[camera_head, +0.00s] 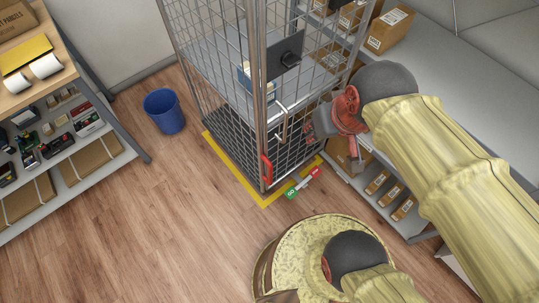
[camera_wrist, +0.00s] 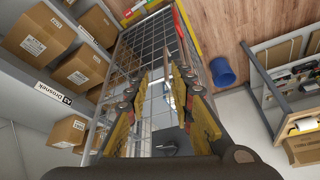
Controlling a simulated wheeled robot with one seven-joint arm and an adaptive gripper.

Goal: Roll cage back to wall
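The roll cage (camera_head: 257,100), a tall grey wire-mesh cage, stands upright near the back wall. Its dark base (camera_head: 236,161) is within or over a yellow floor outline (camera_head: 262,201); the far sides of the outline are hidden. A red part (camera_head: 266,168) is on the front post, and a green-and-red bar (camera_head: 302,183) is low at the front. My gripper (camera_head: 314,128) is at the cage's right front side, beside a grey handle-like rod (camera_head: 282,123). In the wrist view my gripper (camera_wrist: 159,75) has its fingers apart before the mesh (camera_wrist: 150,48). Contact is unclear.
A blue bin (camera_head: 164,111) stands left of the cage. A shelf unit (camera_head: 83,155) is at the left. A grey counter (camera_head: 432,75) with cartons runs along the right, close to my arm. The wooden floor (camera_head: 150,220) at front left is clear.

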